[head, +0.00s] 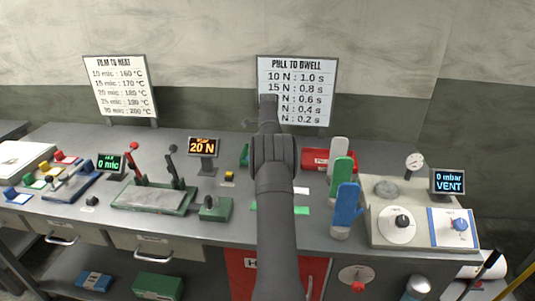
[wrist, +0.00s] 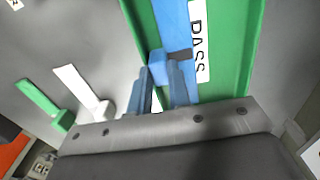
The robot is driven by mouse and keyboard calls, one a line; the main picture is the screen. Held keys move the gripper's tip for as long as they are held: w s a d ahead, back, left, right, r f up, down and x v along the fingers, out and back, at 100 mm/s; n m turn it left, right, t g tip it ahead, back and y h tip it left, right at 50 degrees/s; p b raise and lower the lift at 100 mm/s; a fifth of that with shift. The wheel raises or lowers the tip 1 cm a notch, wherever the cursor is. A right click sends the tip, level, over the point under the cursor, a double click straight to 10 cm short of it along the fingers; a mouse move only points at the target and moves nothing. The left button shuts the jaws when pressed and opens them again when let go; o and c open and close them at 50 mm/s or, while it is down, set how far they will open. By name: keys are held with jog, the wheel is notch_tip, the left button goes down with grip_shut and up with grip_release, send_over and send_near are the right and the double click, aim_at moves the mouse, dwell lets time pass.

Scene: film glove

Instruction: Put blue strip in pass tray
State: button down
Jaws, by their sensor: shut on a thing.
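The blue strip (wrist: 172,18) shows in the wrist view, lying lengthwise over the green pass tray (wrist: 140,15), beside the white "PASS" label. My gripper (wrist: 167,62) is shut on the strip's near end, with its blue-grey fingers over the tray. I cannot tell whether the strip touches the tray floor. In the head view a small green edge (head: 244,155), probably the pass tray, shows left of my arm. My arm hides the gripper and the blue strip there.
In the wrist view a green strip (wrist: 45,105) and a white strip (wrist: 80,92) with end blocks lie left of the tray.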

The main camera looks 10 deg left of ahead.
jog(key=shift+s+f, duration=0.15)
jog(key=shift+f, duration=0.5)
jog(key=c, duration=1.3)
grip_release()
jog(key=shift+f, duration=0.2)
jog(key=shift+c, duration=0.2)
notch_tip(320, 180, up, 9)
jog(key=shift+r, duration=0.15)
notch_tip(320, 180, down, 8)
jog(key=shift+f, duration=0.25)
jog(key=shift+r, duration=0.55)
